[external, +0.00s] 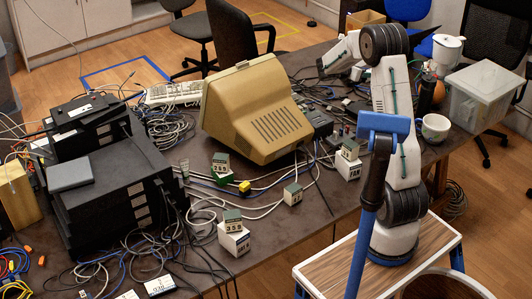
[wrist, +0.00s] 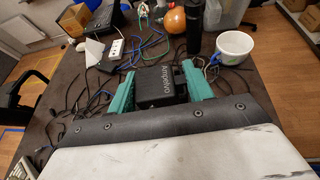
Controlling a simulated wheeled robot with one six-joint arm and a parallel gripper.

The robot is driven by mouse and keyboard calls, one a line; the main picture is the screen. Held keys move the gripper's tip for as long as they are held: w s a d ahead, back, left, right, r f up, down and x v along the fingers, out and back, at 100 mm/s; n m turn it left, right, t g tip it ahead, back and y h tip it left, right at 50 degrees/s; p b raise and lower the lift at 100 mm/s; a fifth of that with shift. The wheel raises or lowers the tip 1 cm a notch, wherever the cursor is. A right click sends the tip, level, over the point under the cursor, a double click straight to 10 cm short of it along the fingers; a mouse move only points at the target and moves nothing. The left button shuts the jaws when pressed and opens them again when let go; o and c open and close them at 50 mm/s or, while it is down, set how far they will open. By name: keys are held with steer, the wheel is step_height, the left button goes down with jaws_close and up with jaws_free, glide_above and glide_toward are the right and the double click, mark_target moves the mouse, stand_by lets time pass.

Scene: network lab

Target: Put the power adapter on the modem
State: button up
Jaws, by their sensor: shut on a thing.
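My gripper (wrist: 160,88) has its two teal fingers on either side of a black box with pale lettering, the power adapter (wrist: 157,92), and is shut on it. In the external view my gripper (external: 323,68) is at the end of the arm, over the far part of the table; the adapter cannot be made out there. I cannot tell for sure which device is the modem. A black box with a white label (external: 88,112) stands on a larger black unit (external: 115,190) at the left, far from my gripper.
A beige monitor (external: 255,110) stands mid-table between my gripper and the black units. Cables and small numbered blocks (external: 233,238) lie around. A mug (external: 435,128), a black cylinder (wrist: 194,28), an orange ball (wrist: 175,20) and a clear bin (external: 484,95) are at the right.

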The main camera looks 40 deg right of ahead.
steer(key=s+d+m+g, duration=0.1)
steer(key=s+d, duration=0.4)
steer(key=d, duration=0.1)
glide_above(363, 110)
step_height(363, 110, down, 20)
steer(key=shift+s+r, duration=0.1)
steer(key=shift+r, duration=0.05)
steer(key=shift+f, duration=1.65)
steer(key=shift+f, duration=0.1)
steer(key=shift+f, duration=0.1)
steer(key=o, duration=1.1)
steer(key=shift+c, duration=0.2)
